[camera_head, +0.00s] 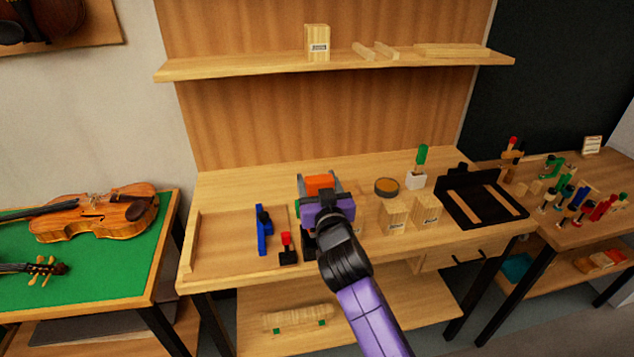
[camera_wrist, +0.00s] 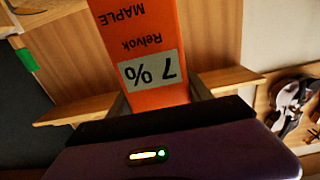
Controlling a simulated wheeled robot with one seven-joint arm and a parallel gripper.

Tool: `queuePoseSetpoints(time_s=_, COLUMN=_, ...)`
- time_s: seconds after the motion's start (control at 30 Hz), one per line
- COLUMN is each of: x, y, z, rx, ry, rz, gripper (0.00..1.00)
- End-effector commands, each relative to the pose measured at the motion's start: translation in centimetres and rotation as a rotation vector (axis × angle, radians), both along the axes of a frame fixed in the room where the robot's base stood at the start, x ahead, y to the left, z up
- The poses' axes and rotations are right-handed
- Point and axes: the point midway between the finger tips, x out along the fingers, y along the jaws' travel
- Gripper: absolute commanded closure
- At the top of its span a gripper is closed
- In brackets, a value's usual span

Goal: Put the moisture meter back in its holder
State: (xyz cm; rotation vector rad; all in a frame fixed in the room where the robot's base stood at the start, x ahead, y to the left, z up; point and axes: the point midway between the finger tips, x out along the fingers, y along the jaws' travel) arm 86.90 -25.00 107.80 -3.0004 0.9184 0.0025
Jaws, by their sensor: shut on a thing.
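My gripper (camera_head: 320,186) is shut on the moisture meter (camera_head: 320,182), an orange block-shaped body held above the middle of the bench. In the wrist view the meter (camera_wrist: 138,45) fills the upper middle between the fingers. Its face reads "Relvok", "MAPLE" and "7 %", upside down in that view. The meter's lower part is hidden by my gripper in the head view. I cannot tell for sure which thing is its holder. A small white stand (camera_head: 416,181) with a green-handled tool (camera_head: 422,156) in it stands at the back right of the bench.
Labelled wooden blocks (camera_head: 395,216) and a round tin (camera_head: 386,187) are right of my gripper. A black tray (camera_head: 475,212) is far right. A shelf (camera_head: 250,68) overhangs the back.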

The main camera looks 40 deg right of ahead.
Motion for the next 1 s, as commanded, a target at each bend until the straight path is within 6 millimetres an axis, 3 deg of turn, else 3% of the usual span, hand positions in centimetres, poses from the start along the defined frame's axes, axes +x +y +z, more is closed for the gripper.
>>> queuePoseSetpoints(time_s=0.37, x=0.0, y=0.0, z=0.0, rx=-0.001, ry=-0.002, rz=0.000, gripper=1.00)
queuePoseSetpoints(time_s=1.0, x=0.0, y=0.0, z=-1.6, rx=-0.001, ry=-0.002, rz=0.000, gripper=1.00)
